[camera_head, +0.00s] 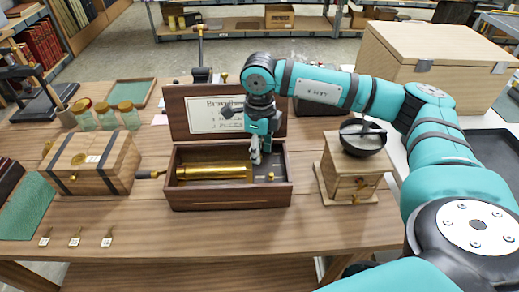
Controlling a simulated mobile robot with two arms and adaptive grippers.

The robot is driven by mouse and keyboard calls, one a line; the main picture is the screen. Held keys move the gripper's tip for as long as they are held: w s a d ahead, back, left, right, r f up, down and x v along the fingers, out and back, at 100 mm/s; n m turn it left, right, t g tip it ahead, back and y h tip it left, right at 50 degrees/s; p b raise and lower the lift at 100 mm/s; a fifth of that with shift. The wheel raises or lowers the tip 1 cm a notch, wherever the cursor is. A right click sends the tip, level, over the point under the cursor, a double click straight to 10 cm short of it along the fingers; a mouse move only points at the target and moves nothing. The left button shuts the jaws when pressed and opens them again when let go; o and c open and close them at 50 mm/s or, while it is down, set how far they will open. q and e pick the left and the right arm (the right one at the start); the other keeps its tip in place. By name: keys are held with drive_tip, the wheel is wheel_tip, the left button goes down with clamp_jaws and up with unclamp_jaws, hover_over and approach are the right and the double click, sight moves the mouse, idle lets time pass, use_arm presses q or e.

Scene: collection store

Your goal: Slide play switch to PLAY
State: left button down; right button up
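An open wooden music box (230,197) stands on the bench, its lid (180,116) raised at the back with a printed card (205,115) inside. A brass cylinder (213,172) lies in the box. A small brass knob (271,176) shows at its right end; I cannot tell whether it is the play switch, and no PLAY marking is readable. My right gripper (257,160) points down into the box's right half, over the right end of the cylinder. Its fingers look close together, but their opening is too small to judge. My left gripper is out of view.
A wooden box with dark straps (95,165) and glass jars (107,118) are at left. A coffee grinder (347,170) stands close right of the music box. A large wooden chest (440,60) is behind my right arm. Paper tags (75,240) lie on the otherwise clear bench front.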

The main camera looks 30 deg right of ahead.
wheel_tip(320, 180, up, 12)
idle(0.6)
drive_tip(key=shift+a, duration=0.1)
idle(0.4)
